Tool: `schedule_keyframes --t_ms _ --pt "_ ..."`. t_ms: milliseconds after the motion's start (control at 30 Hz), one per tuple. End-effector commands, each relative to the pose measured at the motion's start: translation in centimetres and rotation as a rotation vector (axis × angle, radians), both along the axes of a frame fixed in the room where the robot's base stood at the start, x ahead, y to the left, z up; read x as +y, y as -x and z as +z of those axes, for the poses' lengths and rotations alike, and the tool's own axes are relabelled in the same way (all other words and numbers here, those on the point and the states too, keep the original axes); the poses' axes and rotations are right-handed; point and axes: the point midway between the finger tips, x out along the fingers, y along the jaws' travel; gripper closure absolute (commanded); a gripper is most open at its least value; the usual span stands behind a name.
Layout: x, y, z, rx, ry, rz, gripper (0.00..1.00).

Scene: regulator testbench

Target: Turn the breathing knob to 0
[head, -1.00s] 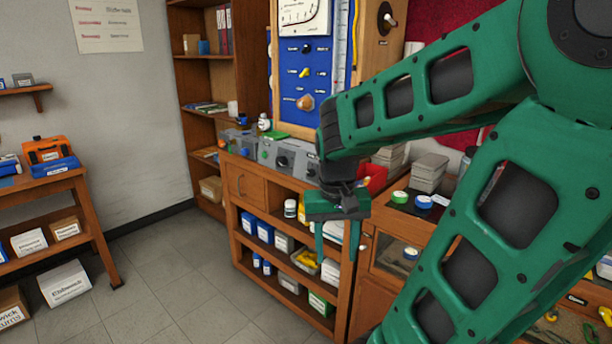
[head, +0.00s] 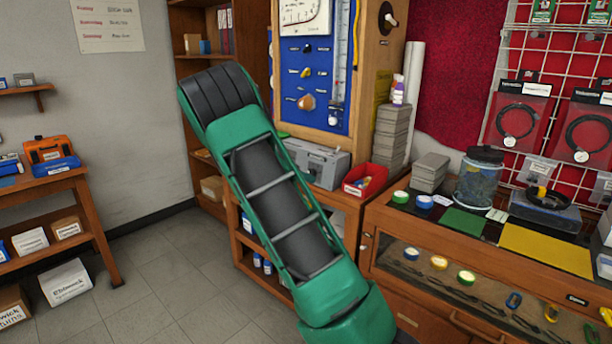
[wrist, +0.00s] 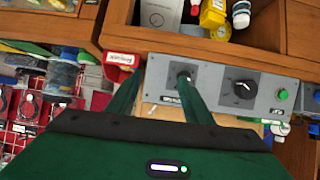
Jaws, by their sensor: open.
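A grey control box stands on the wooden cabinet; its right end shows in the head view (head: 325,158). In the wrist view the box (wrist: 215,88) carries a dark knob with a white pointer mark (wrist: 243,90) and a green button (wrist: 283,95). A second, smaller knob (wrist: 183,74) on a dark plate is partly hidden by my right finger. I cannot read which is the breathing knob. My gripper (wrist: 160,80) is open, its two green fingers reaching over the box's left part; I cannot tell whether they touch. In the head view my arm hides the gripper.
A red bin (head: 365,181) sits beside the box. A glass-fronted counter (head: 450,262) is at the right.

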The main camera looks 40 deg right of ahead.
Motion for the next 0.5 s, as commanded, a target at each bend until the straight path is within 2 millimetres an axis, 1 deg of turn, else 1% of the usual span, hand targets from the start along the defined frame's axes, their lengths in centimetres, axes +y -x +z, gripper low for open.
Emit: schedule_keyframes --t_ms 33,100,200,300,367,500 --pt "0.0 -1.5 -0.2 -0.016 0.043 0.004 0.54" --pt "0.0 -3.2 0.0 -0.045 0.093 0.007 0.54" --pt "0.0 -4.8 0.2 -0.076 0.141 0.011 0.54" --pt "0.1 -5.6 0.2 -0.093 0.166 0.015 0.54" --pt "-0.1 -5.8 0.2 -0.097 0.172 0.015 0.54" --pt "-1.5 -5.8 -0.3 -0.098 0.175 0.012 0.54"
